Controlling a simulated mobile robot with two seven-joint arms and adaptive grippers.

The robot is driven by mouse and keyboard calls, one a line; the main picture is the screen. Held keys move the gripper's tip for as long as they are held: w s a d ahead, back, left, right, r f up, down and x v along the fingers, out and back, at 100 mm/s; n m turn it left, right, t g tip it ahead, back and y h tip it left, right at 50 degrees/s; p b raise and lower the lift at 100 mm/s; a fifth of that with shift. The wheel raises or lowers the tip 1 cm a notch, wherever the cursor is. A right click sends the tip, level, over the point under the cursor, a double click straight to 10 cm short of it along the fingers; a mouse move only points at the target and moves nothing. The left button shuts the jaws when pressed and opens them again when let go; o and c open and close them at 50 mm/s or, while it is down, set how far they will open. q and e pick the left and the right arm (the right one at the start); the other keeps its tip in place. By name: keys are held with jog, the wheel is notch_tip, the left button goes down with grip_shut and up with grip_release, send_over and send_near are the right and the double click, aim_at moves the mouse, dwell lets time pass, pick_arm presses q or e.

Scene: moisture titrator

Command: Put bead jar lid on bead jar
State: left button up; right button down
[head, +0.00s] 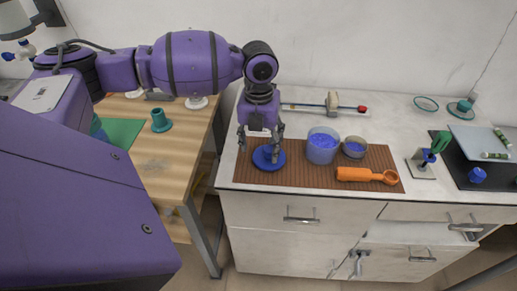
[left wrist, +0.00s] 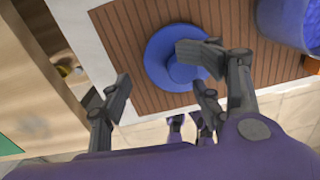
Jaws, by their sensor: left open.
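The blue round bead jar lid (head: 266,160) lies on the left part of the brown slatted mat, with a raised knob in its middle. The bead jar (head: 322,150) is a translucent blue tub of blue beads, without a cover, standing upright just right of the lid. My left gripper (head: 260,147) is open and points down over the lid. In the left wrist view the lid (left wrist: 158,62) lies below my spread left fingers (left wrist: 155,75), and one finger hides part of its knob. The jar (left wrist: 283,22) shows at the top right.
A small bowl of blue beads (head: 354,149) stands right of the jar, and an orange scoop (head: 362,175) lies in front on the mat (head: 225,176). Behind is a rod with a red end (head: 361,109).

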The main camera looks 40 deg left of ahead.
aim_at(271, 149)
pick_arm(q)
jog(key=shift+s+a+f, duration=0.15)
jog(key=shift+a+f, duration=0.35)
jog(key=shift+r, duration=0.1)
pick_arm(e)
jog(key=shift+s+a+f, duration=0.1)
jog(key=shift+a, duration=0.1)
pick_arm(q)
jog(key=shift+d+r, duration=0.1)
jog(key=shift+d, duration=0.15)
jog(key=shift+w+d, duration=0.2)
jog(key=shift+w+d+p, duration=0.25)
jog(key=shift+w+d, duration=0.1)
jog(key=shift+d, duration=0.3)
jog(key=shift+w+d+p, duration=0.25)
jog(key=shift+w+d, duration=0.1)
jog(key=shift+d, duration=0.3)
pick_arm(e)
jog(key=shift+w+r, duration=0.45)
jog(key=shift+r, duration=0.25)
jog(key=shift+w+r, duration=0.15)
pick_arm(q)
jog(key=shift+p, duration=0.35)
pick_arm(e)
jog(key=shift+w+r, duration=0.25)
jog(key=shift+r, duration=0.15)
